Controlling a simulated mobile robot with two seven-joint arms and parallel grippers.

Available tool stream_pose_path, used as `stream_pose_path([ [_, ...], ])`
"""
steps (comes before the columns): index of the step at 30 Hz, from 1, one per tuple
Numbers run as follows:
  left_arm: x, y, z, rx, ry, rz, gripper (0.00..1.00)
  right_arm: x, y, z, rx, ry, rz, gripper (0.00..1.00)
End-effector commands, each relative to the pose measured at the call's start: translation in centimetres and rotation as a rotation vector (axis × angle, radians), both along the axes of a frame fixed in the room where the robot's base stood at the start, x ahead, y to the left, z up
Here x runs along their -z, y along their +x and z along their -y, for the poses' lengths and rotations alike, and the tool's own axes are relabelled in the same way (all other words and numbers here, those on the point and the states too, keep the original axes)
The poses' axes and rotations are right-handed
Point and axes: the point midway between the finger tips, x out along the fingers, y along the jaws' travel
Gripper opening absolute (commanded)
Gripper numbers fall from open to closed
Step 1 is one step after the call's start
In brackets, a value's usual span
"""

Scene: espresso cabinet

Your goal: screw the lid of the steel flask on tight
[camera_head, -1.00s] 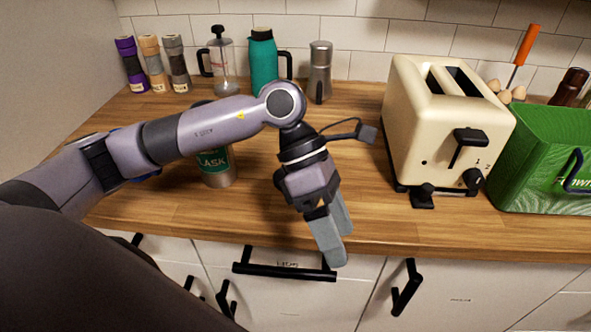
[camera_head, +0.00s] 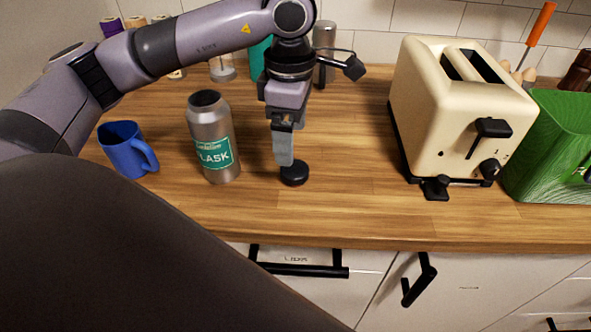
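The steel flask (camera_head: 206,132) stands upright on the wooden counter, with a green label reading "LASK". Its top is dark, and I cannot tell any detail inside it. A round black lid (camera_head: 294,175) lies on the counter to the right of the flask, apart from it. My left gripper (camera_head: 284,160) points down just above and behind the lid, its fingertips overlapping the lid's far edge in the picture. The fingers line up in this view, so the gap between them is hidden, and I cannot tell whether they touch the lid. My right gripper is not in view.
A blue mug (camera_head: 122,150) stands left of the flask. A cream toaster (camera_head: 425,120) and a green crate (camera_head: 552,150) stand at the right. Jars, a French press and a grinder (camera_head: 324,38) line the wall. The counter between lid and toaster is clear.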

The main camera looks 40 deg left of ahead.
Motion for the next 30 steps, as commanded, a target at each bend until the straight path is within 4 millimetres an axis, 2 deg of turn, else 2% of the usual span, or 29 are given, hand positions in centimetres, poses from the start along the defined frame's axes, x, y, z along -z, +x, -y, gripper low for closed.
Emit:
stream_pose_path([
  [5,0.4,0.0,0.0,0.000,-0.001,-0.003,0.87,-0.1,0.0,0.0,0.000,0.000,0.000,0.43],
  [10,1.9,0.0,0.1,0.001,-0.002,-0.002,0.87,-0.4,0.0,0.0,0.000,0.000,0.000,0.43],
  [20,2.4,0.0,0.2,0.001,-0.002,-0.003,0.87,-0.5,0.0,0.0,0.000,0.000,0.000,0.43],
  [27,5.9,0.0,0.6,0.000,-0.002,-0.006,0.87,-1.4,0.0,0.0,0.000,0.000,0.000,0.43],
  [30,6.9,0.0,0.6,0.000,-0.002,-0.002,0.87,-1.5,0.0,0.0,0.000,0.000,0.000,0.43],
])
